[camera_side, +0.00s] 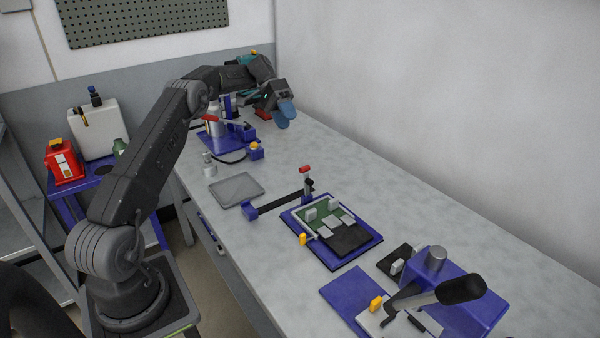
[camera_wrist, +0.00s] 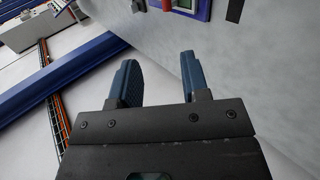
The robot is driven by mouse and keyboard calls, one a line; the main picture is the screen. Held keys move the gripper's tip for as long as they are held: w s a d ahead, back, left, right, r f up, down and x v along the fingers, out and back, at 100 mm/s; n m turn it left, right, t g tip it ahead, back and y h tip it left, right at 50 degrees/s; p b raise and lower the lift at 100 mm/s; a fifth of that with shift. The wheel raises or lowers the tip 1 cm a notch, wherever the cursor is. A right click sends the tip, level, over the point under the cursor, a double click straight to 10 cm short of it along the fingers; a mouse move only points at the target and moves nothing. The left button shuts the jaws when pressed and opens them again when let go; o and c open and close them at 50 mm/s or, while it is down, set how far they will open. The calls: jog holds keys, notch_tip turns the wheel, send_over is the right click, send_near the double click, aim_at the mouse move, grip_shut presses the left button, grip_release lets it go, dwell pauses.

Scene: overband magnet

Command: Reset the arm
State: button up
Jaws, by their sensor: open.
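My arm reaches from its base at the left over the far end of the grey workbench (camera_side: 390,195). My gripper (camera_side: 287,112) hangs in the air above the bench near the back wall, its blue fingers pointing down. In the wrist view my gripper (camera_wrist: 158,82) shows two blue fingers set well apart with nothing between them. It is open and touches no object that I can see.
A blue fixture with a red-handled lever (camera_side: 225,124) stands close to my gripper. A grey tray (camera_side: 237,188), a blue-framed board (camera_side: 330,228) and a blue lever press (camera_side: 450,290) stand nearer. A red can (camera_side: 64,163) and white container (camera_side: 97,130) stand left.

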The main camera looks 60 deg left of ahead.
jog(key=s+d+r+t+y, duration=0.1)
jog(key=s+d+r+y, duration=0.25)
jog(key=d+r, duration=0.45)
jog(key=s+d+r+y, duration=0.3)
jog(key=s+d+r, duration=0.15)
jog(key=d, duration=0.65)
jog(key=s+d+f+t+y, duration=0.1)
jog(key=s+d, duration=0.4)
jog(key=s, duration=0.5)
jog(key=s+d+f+t+y, duration=0.2)
jog(key=s+d+f+t, duration=0.1)
jog(key=s, duration=0.7)
jog(key=shift+s+d+f+t, duration=0.35)
jog(key=shift+d+f+t, duration=0.05)
jog(key=shift+d+f, duration=0.45)
jog(key=shift+y, duration=0.25)
